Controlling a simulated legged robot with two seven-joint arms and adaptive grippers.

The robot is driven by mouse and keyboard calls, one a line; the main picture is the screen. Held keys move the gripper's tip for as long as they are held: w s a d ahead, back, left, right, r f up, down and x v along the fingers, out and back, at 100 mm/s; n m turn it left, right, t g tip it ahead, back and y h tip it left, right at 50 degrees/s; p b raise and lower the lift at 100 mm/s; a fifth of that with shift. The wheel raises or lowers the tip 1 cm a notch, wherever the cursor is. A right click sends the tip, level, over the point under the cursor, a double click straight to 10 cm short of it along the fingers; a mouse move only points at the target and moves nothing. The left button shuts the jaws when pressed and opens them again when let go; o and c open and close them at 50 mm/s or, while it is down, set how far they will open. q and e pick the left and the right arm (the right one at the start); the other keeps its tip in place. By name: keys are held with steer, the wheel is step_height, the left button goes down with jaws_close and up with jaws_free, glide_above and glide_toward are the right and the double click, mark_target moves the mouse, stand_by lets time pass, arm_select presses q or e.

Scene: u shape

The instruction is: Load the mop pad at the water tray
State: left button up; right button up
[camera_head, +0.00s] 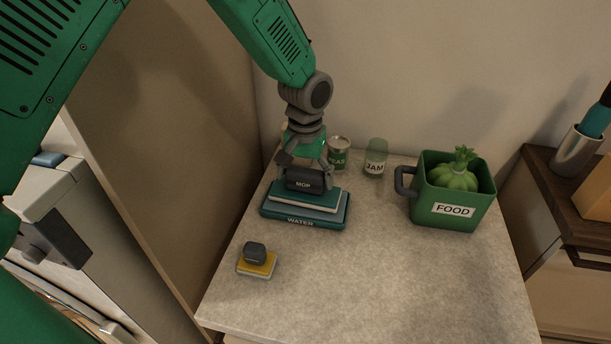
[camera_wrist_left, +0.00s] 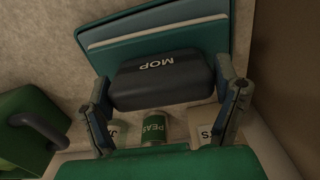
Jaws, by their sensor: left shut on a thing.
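The mop pad has a dark handle block labelled MOP (camera_head: 305,182) on a teal and pale base. It sits on or just over the teal water tray (camera_head: 318,222), labelled WATER, at the back left of the counter; I cannot tell whether it touches. My left gripper (camera_head: 307,172) comes down from above and is shut on the mop's dark handle. In the left wrist view the handle (camera_wrist_left: 160,80) sits between the two fingers, with the pad and tray beyond it. My right gripper is not in view.
A yellow sponge (camera_head: 257,263) with a dark grip lies at the front left. A peas can (camera_head: 338,154) and jam jar (camera_head: 375,158) stand behind. A green FOOD bin (camera_head: 452,196) holding a green vegetable stands right. A wall bounds the left; the counter's front middle is clear.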

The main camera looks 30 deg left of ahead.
arm_select(q)
steer(key=shift+d+r, duration=0.1)
steer(key=shift+d, duration=0.1)
steer(key=shift+a, duration=0.15)
stand_by(0.4)
steer(key=shift+f, duration=0.35)
steer(key=shift+f, duration=0.1)
stand_by(1.5)
step_height(320, 180, up, 7)
steer(key=p, duration=0.6)
steer(key=shift+p, duration=0.4)
steer(key=shift+w, duration=0.1)
stand_by(0.6)
